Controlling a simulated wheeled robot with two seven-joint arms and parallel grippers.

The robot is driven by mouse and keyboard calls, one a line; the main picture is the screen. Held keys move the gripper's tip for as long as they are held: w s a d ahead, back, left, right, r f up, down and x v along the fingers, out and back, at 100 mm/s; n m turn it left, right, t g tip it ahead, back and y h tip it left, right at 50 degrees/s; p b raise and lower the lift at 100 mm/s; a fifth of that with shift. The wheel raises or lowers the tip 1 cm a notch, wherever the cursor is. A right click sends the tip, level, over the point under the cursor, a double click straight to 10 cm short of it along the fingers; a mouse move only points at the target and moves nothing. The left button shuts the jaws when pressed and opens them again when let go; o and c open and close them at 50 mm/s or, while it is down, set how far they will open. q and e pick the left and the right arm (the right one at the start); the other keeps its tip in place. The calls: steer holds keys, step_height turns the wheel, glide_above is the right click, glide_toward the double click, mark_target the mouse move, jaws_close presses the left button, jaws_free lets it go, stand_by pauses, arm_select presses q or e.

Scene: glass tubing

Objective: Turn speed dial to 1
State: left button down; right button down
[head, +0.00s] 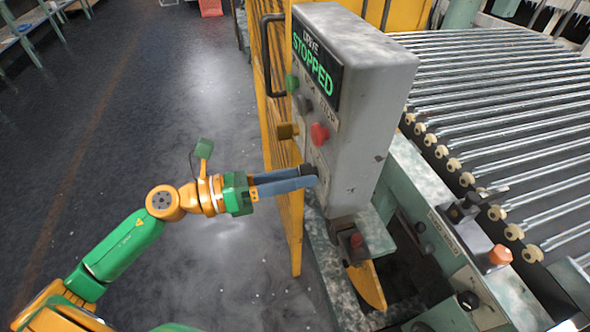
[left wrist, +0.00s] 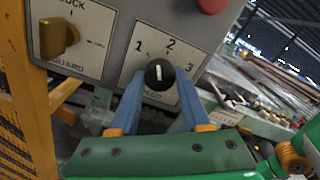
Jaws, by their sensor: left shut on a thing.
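The speed dial (left wrist: 160,74) is a round black knob with a white mark, on a pale plate with 1, 2 and 3 around it. The mark points roughly up the picture, between 1 and 2; its exact setting is hard to tell. My left gripper (left wrist: 159,84) has its blue fingers on either side of the dial, shut on it. In the head view the left gripper (head: 312,177) reaches the lower part of the grey control box (head: 372,95), and its fingers mostly hide the dial. My right gripper is not in view.
The box display (head: 313,66) reads STOPPED. A red button (head: 320,134) sits above the dial, and a yellow guard lock knob (left wrist: 57,38) is to its left. A yellow fence (head: 283,150) stands beside the box. A roller conveyor (head: 500,110) lies to the right.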

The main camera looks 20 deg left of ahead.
arm_select(q)
steer(key=n, duration=0.1)
steer(key=n+p, duration=0.2)
steer(key=n, duration=0.1)
steer(key=shift+r, duration=0.25)
steer(key=shift+n+p, duration=0.5)
steer(key=shift+n, duration=0.4)
steer(key=shift+f+n, duration=0.1)
steer(key=shift+n, duration=0.2)
steer(key=shift+c, duration=1.8)
jaws_free()
steer(key=shift+d, duration=0.1)
steer(key=shift+f, duration=0.15)
steer(key=b+v, duration=0.2)
steer(key=v, duration=0.5)
